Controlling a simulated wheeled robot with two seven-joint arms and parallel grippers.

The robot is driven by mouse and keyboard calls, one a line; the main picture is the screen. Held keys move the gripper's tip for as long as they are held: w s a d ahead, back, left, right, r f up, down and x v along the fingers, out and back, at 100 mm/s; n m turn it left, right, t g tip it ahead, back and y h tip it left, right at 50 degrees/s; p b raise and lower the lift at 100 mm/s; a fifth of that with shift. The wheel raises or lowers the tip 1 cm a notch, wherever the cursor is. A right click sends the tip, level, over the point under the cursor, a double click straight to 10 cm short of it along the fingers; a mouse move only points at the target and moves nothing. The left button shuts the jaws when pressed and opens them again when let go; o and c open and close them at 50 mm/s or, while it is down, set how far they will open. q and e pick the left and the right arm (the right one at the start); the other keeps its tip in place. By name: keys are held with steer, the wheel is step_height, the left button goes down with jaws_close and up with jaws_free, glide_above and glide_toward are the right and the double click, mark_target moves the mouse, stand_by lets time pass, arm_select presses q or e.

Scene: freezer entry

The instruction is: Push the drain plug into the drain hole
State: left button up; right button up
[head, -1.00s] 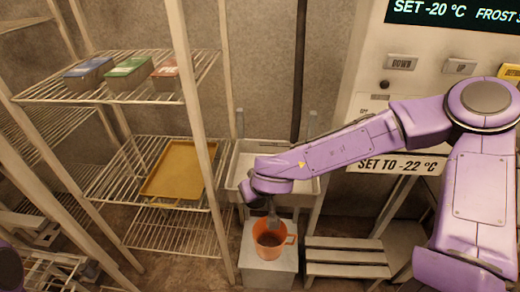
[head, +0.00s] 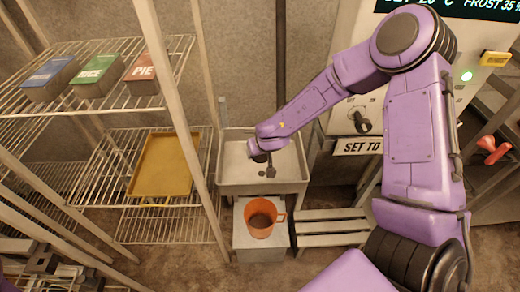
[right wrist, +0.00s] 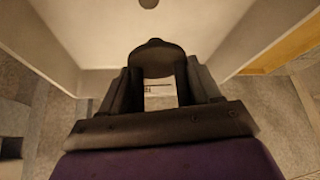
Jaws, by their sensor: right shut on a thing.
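The white sink basin (head: 232,178) stands at the back, with my right gripper (head: 264,160) inside its outline, above its floor. In the right wrist view my right gripper (right wrist: 160,88) is shut on a dark, round-ended thing, the drain plug (right wrist: 157,60). A dark round spot that looks like the drain hole (right wrist: 148,3) shows at the top edge of that view, beyond and apart from the plug. In the head view small dark shapes lie just below the gripper; I cannot tell plug from hole there. My left gripper is out of view.
An orange bucket (head: 259,222) stands on a pale block (head: 241,250) in front of the sink. A wire rack with a yellow tray (head: 158,168) and several boxes is at left. Slatted steps (head: 325,228) and a control panel are at right.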

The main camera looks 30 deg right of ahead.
mark_target(261, 162)
steer(key=f+b, duration=0.3)
steer(key=f, duration=0.1)
steer(key=shift+s+f, duration=0.1)
steer(key=shift+s, duration=0.25)
steer(key=shift+w+f+b, duration=0.1)
steer(key=shift+f+b, duration=0.4)
steer(key=shift+b, duration=0.05)
steer(key=shift+p, duration=0.35)
stand_by(0.4)
steer(key=shift+p, duration=0.35)
stand_by(0.4)
